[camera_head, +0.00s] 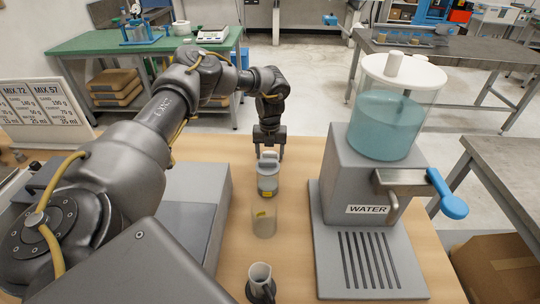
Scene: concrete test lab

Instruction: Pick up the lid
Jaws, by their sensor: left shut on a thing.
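A grey container (267,185) with a yellow label stands on the wooden table, right of the scale-like grey box. A pale grey lid (268,163) with an upright handle is at its top. I cannot tell whether the lid rests on the container or is just clear of it. My left gripper (268,152) points down from above and is shut on the lid's handle. The fingers partly hide the handle. My right gripper is not in view.
A clear beaker (264,219) with a yellow label stands just in front of the container. A small cylinder (261,280) is nearer me. A water dispenser (365,180) with a blue-handled tap stands to the right. A grey box (190,215) lies left.

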